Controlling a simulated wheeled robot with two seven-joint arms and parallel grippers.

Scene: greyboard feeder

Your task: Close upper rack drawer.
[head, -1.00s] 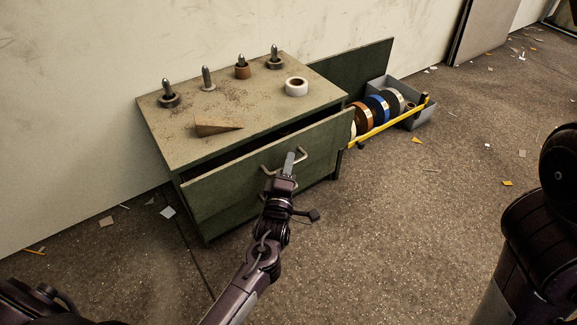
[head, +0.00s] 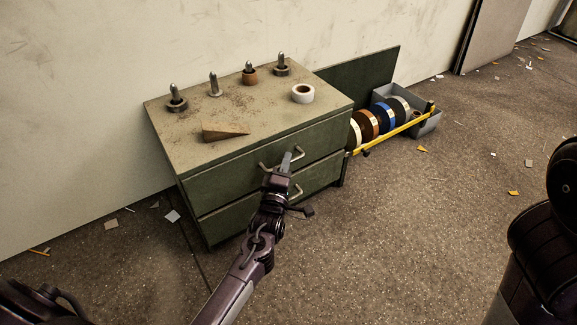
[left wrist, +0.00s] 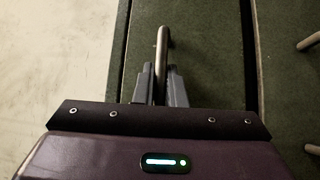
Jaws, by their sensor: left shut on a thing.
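The green rack (head: 204,226) stands against the wall with two drawers, one above the other. The upper drawer (head: 229,178) sits with its front about level with the rack's face, and no open gap shows above it in the head view. My left gripper (head: 286,160) is at the upper drawer's handle (head: 268,166). In the left wrist view, the two fingers (left wrist: 160,84) are shut on the handle bar (left wrist: 162,48). The lower drawer (head: 235,217) is shut, and its handle is partly hidden behind my left gripper. My right gripper is not in view.
On the rack top lie a wooden wedge (head: 224,131), a white tape roll (head: 303,93) and several pegs, some with rolls. To the right stand tape rolls (head: 369,125), a yellow bar (head: 397,132) and a grey bin (head: 427,123). The floor in front is mostly clear, with scraps.

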